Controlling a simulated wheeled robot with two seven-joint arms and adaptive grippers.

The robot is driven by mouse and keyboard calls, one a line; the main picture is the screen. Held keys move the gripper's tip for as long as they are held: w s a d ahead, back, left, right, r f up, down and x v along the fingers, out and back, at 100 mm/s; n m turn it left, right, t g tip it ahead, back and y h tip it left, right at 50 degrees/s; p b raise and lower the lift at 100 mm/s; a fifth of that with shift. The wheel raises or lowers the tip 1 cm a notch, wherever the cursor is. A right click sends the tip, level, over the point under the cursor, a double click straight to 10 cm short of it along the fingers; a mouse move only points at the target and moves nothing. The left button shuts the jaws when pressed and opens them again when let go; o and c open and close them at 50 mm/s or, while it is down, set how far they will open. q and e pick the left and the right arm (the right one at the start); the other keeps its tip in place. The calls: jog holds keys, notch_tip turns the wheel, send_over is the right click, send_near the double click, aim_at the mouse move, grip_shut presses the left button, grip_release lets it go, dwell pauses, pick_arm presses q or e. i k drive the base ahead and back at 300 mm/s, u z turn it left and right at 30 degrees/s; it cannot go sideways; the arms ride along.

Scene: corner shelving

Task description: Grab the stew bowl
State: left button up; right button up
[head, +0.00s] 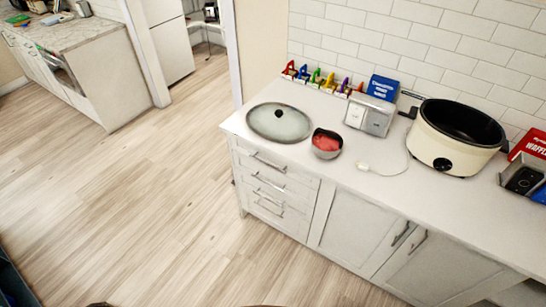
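A large cream slow cooker (455,138) with a black inside stands open further right on the counter. Neither of my grippers shows in the head view.
A white cable lies right of the bowl. A red box (530,144) is at the far right. The wooden floor (150,200) is clear.

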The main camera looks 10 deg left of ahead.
aim_at(326, 144)
jog(key=u, duration=0.55)
jog(key=k, duration=0.8)
jog(key=u, duration=1)
jog(key=i, duration=1.6)
jog(key=z, duration=0.45)
jog(key=i, duration=0.9)
jog(key=z, duration=0.7)
